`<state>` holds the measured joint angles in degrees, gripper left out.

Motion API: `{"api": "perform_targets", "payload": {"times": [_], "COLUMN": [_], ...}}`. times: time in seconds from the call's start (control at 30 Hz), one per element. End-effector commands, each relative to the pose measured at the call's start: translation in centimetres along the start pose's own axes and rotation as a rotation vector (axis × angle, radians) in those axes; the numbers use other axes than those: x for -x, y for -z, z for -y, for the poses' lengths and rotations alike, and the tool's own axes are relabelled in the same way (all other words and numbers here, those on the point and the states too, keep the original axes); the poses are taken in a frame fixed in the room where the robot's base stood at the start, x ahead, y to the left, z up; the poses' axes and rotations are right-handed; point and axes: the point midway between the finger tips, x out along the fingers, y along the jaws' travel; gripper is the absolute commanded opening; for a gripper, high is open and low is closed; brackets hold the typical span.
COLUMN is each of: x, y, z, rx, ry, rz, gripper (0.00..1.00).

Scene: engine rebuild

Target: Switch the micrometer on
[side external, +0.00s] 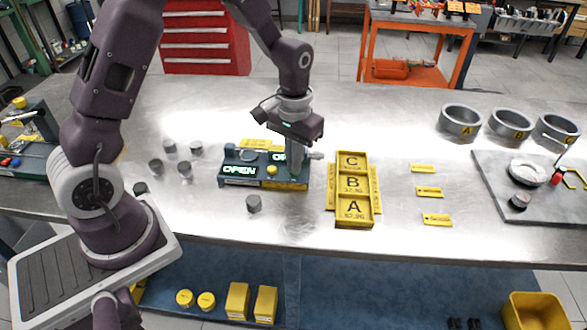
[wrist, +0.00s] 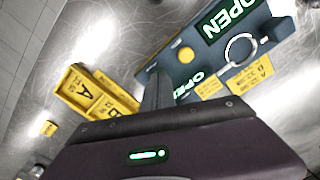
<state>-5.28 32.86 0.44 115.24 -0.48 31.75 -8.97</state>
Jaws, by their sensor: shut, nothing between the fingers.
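The micrometer (side external: 238,184) is a dark teal bench unit in the middle of the table. Two green displays on it read OPEN, and a round yellow button (side external: 271,170) is on its top. In the wrist view the micrometer (wrist: 160,66) fills the upper right, with the yellow button (wrist: 186,54) and a ring-shaped metal part visible. My gripper (side external: 294,171) points down over the micrometer's right end. In the wrist view its shut, empty fingers (wrist: 158,76) are beside the yellow button, apart from it in the picture. Whether the fingertips touch the unit cannot be told.
A yellow tray (side external: 365,222) with A, B and C compartments stands just right of the micrometer. Metal rings (side external: 460,121) and a grey plate (side external: 492,180) are at the right.

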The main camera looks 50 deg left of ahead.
Motion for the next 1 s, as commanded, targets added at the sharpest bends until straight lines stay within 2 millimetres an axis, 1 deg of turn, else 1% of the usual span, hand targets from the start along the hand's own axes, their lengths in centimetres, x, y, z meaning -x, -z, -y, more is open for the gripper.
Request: {"api": "perform_targets", "payload": {"times": [0.3,0.5,0.6,1.0], "x": [3.4,5.2,5.5,5.5], "y": [-0.1,-0.1,-0.1,-0.1], "z": [0.0,0.0,0.0,0.0], "rx": [-0.001,-0.001,0.0,-0.001], "ry": [0.001,0.001,0.001,0.001], "rz": [0.002,0.002,0.002,0.003], "gripper": [0.0,0.0,0.0,0.0]}}
